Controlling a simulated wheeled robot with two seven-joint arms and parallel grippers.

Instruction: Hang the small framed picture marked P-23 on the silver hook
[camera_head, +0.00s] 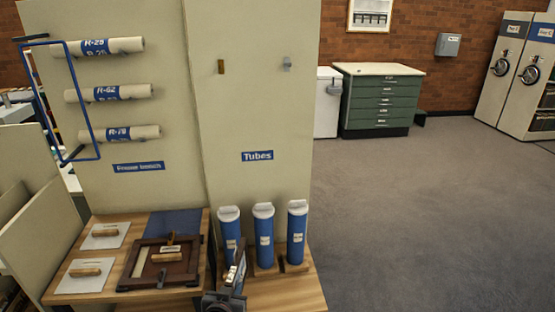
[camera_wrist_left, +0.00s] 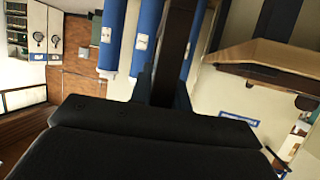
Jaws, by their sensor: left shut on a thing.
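The silver hook (camera_head: 287,63) is on the right part of the cream panel, and a brass hook (camera_head: 221,66) is to its left. My left gripper (camera_head: 232,284) is low in front of the bench in the head view. It is shut on a narrow dark framed picture (camera_head: 239,268), seen nearly edge-on, well below the hooks and apart from them. In the left wrist view the picture's dark edge (camera_wrist_left: 174,45) stands between the fingers (camera_wrist_left: 165,92). Its face and any P-23 mark cannot be read. My right gripper is not in view.
Several blue tubes (camera_head: 263,237) with white caps stand just behind and right of the held picture. A larger dark frame (camera_head: 128,277) lies on the wooden bench with handled pads beside it. Open carpet lies right.

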